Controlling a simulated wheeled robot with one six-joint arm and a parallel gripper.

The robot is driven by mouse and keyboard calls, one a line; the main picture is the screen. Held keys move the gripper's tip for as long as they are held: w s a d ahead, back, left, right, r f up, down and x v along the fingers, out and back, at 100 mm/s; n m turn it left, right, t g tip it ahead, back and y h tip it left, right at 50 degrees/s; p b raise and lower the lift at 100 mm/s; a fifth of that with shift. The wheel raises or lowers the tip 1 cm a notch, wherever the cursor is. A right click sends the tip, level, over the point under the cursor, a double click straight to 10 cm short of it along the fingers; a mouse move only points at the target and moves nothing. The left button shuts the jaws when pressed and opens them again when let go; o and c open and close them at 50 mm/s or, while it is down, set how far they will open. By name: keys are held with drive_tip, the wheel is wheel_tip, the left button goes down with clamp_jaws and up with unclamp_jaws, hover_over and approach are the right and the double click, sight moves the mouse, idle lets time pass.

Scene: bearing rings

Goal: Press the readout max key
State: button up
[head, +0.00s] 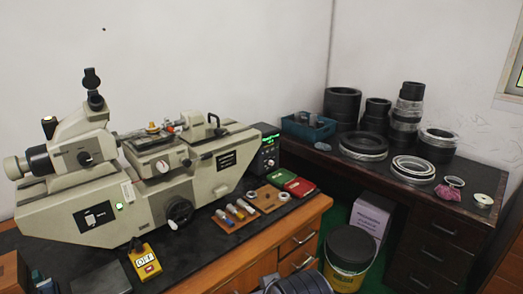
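The readout (265,150) is a black box with a lit green display. It stands at the right end of the grey-green measuring machine (75,212), and its face is turned to the right. Small keys or knobs show on that face below the display. They are too small to read, so I cannot tell which one is the max key. The machine's end partly hides the box's left side. My gripper is not in view.
A yellow switch box (145,262) stands on the front bench. Small tools on a board (236,213), and a green case (281,177) and red case (299,187), lie before the readout. Bearing rings (363,147) fill the right-hand desk. A lidded bucket (349,250) stands between the benches.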

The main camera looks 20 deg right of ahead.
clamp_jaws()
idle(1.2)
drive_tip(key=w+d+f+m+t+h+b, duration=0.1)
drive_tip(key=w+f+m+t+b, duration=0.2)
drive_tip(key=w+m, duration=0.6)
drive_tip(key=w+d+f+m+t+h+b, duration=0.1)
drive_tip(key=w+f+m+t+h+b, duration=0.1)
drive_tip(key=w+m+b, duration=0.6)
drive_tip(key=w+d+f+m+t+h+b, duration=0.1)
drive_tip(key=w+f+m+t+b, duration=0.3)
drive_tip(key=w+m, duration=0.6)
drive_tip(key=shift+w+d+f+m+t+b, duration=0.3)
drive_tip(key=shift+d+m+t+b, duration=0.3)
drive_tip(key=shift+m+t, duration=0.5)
